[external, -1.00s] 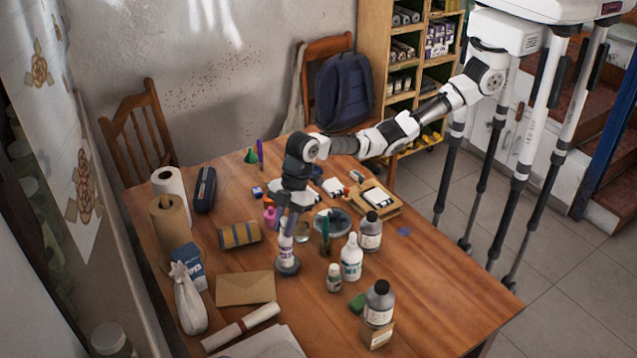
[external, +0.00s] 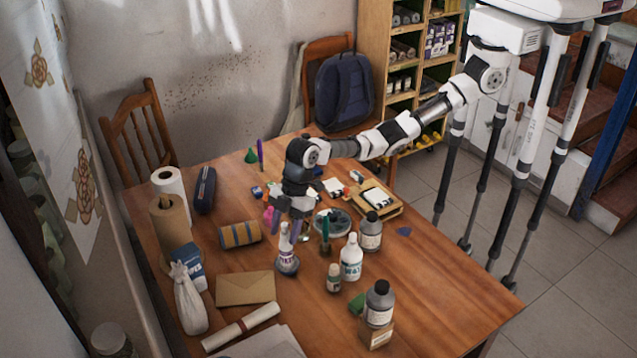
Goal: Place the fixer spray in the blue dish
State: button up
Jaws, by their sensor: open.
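The fixer spray (external: 286,256), a white bottle with a purple-marked label, stands upright near the middle of the table. Its base is in or on a small round blue-grey dish (external: 289,271), which looks like the blue dish; the bottle hides much of its inside. My gripper (external: 291,226) is open and points down at the top of the bottle. Its fingers are around or just above the bottle's top; I cannot tell whether they touch it.
A dark green bottle (external: 325,238), white bottle (external: 351,258) and grey bottle (external: 370,233) stand close on the right. A round palette-like dish (external: 343,219) is behind them. A striped roll (external: 240,235) and envelope (external: 245,288) lie left.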

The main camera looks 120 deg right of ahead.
jog(key=b+v, duration=0.4)
jog(key=v, duration=0.8)
